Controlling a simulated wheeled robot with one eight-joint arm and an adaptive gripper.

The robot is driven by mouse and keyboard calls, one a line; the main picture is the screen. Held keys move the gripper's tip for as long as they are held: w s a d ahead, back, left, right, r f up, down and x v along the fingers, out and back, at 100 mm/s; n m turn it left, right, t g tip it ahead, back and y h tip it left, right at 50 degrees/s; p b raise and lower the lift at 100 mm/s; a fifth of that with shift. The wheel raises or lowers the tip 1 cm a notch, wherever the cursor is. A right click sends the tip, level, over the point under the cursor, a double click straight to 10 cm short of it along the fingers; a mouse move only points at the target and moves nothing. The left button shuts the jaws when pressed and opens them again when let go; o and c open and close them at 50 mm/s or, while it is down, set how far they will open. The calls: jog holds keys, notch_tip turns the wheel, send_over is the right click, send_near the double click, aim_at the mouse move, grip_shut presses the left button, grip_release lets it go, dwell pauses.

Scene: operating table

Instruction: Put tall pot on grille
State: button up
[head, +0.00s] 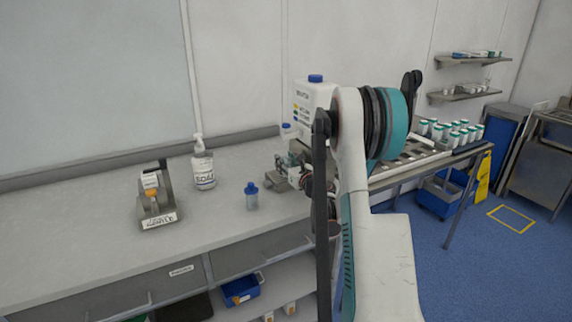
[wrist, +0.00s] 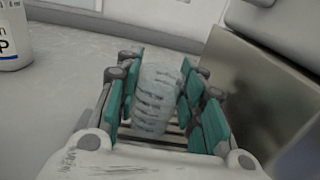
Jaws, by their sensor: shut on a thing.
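My gripper (wrist: 162,100) has its teal pads closed on both sides of a clear, ribbed tall pot (wrist: 157,95). The pot looks roughly upright between the pads. Dark slats, apparently a grille (wrist: 178,130), show below and around the pot's base. I cannot tell whether the pot touches them. In the head view my gripper (head: 291,168) is over the counter, partly behind my arm, and the held pot cannot be made out clearly there.
On the counter (head: 90,235) stand a small blue-capped bottle (head: 251,198), a pump bottle (head: 202,167) and a labelled stand (head: 157,208). A white jug (head: 312,95) is behind my gripper. A metal panel (wrist: 245,90) rises close on the right in the wrist view.

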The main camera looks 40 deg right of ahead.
jog(key=shift+f, duration=0.15)
jog(key=o, duration=1.1)
jog(key=shift+c, duration=0.2)
jog(key=shift+s+r, duration=0.15)
jog(key=shift+r, duration=0.05)
jog(key=p+v, duration=0.2)
jog(key=v, duration=0.9)
jog(key=shift+s+f+p, duration=0.1)
jog(key=shift+s+p, duration=0.2)
jog(key=shift+s, duration=0.05)
